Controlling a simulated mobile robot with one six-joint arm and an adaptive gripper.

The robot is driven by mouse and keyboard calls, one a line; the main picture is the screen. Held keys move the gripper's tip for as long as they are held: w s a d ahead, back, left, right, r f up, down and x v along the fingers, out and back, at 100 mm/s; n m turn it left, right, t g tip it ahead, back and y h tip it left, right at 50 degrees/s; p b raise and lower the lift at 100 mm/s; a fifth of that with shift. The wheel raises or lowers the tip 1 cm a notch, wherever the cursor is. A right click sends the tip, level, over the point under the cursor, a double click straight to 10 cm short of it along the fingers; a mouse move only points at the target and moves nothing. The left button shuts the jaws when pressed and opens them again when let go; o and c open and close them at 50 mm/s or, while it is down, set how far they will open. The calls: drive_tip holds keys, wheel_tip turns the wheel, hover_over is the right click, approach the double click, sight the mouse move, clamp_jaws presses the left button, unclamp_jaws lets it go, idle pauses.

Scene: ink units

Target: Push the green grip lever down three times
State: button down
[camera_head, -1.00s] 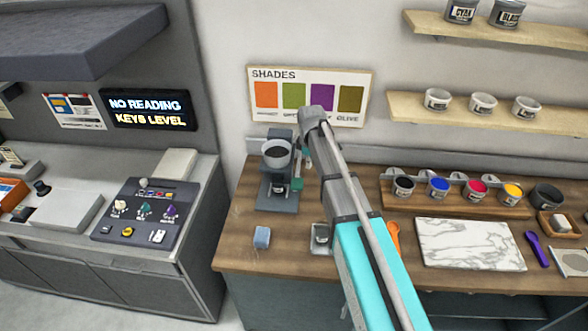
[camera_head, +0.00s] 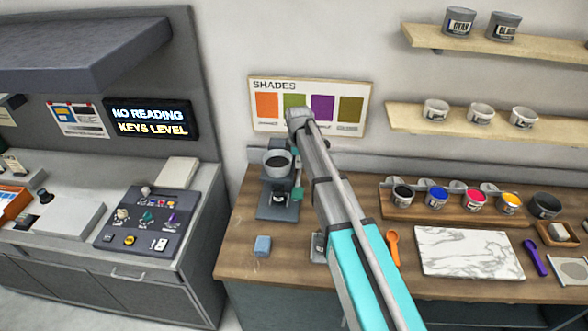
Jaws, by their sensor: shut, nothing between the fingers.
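The green grip (camera_head: 297,194) of the lever is a small block at the right side of a dark grey press (camera_head: 278,208) on the wooden counter. A grey cup (camera_head: 277,162) with dark contents sits at the top of the press. My arm reaches in from the lower right, and its far end stands above and just right of the press. My gripper (camera_head: 297,163) is below that end, shut and empty, mostly hidden by the arm. I cannot tell whether it touches the lever.
A pale blue block (camera_head: 262,245) lies in front of the press. An orange scoop (camera_head: 393,247), a marble slab (camera_head: 468,252) and a rack of ink pots (camera_head: 455,203) stand to the right. A control panel (camera_head: 148,222) is on the left bench.

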sight(298, 193)
drive_tip(key=shift+f+b, duration=6.55)
drive_tip(key=shift+f, duration=0.2)
